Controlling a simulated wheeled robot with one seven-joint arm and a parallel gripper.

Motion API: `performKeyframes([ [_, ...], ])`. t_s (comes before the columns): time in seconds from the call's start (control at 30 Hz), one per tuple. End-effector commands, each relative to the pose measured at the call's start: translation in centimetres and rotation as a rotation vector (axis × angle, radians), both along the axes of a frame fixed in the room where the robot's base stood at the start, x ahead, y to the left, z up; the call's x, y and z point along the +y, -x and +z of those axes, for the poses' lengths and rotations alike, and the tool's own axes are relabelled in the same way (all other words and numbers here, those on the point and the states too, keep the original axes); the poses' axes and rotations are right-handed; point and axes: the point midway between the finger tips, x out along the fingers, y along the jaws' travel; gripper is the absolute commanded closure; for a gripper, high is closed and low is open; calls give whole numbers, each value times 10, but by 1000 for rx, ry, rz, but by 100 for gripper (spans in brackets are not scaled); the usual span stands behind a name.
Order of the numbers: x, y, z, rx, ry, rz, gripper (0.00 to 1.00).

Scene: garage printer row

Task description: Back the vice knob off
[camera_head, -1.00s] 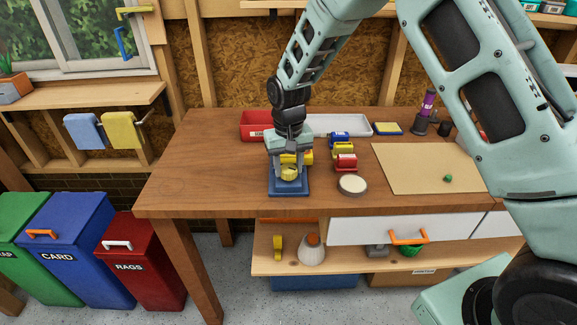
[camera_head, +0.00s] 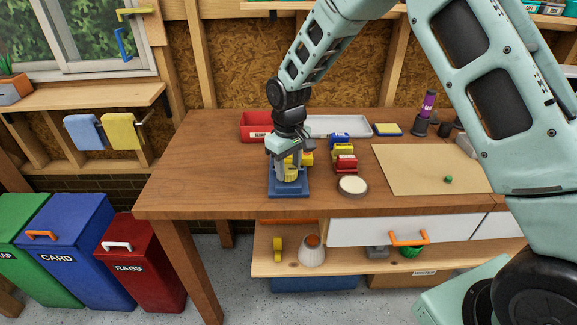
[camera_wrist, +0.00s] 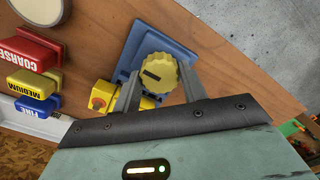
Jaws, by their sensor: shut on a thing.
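The vice stands on the wooden workbench, with a blue base (camera_head: 289,190) and a yellow ridged knob (camera_head: 291,174). In the wrist view the round knob (camera_wrist: 158,72) faces the camera, with a dark slot mark on it. The blue base (camera_wrist: 150,35) shows behind it. My gripper (camera_head: 290,166) points down over the vice; in the wrist view my gripper (camera_wrist: 156,82) has a finger on each side of the knob and is shut on it. A yellow part with a red button (camera_wrist: 100,97) sits beside the knob, partly hidden by a finger.
Coarse, medium and fine blocks (camera_head: 345,163) stand right of the vice, with a round pale-topped tin (camera_head: 353,185) in front. A red scrap tray (camera_head: 256,120) and a grey tray (camera_head: 338,125) lie behind. A tan mat (camera_head: 420,170) covers the right. The bench's left part is clear.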

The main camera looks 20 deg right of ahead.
Motion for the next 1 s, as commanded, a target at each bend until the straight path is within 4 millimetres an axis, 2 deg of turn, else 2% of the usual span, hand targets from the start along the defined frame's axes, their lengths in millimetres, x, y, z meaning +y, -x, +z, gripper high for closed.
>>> performKeyframes([
  [0.27,0,-1,1,-4,-1,0,81],
  [0.3,0,-1,1,-4,-1,0,52],
  [0.37,0,-1,1,-3,0,0,36],
  [0.63,0,0,1,-1,0,-1,36],
  [0.77,0,-1,7,-2,0,-1,36],
  [0.87,0,-1,20,-5,-1,-2,36],
  [1.0,0,-2,50,-7,-1,-1,36],
])
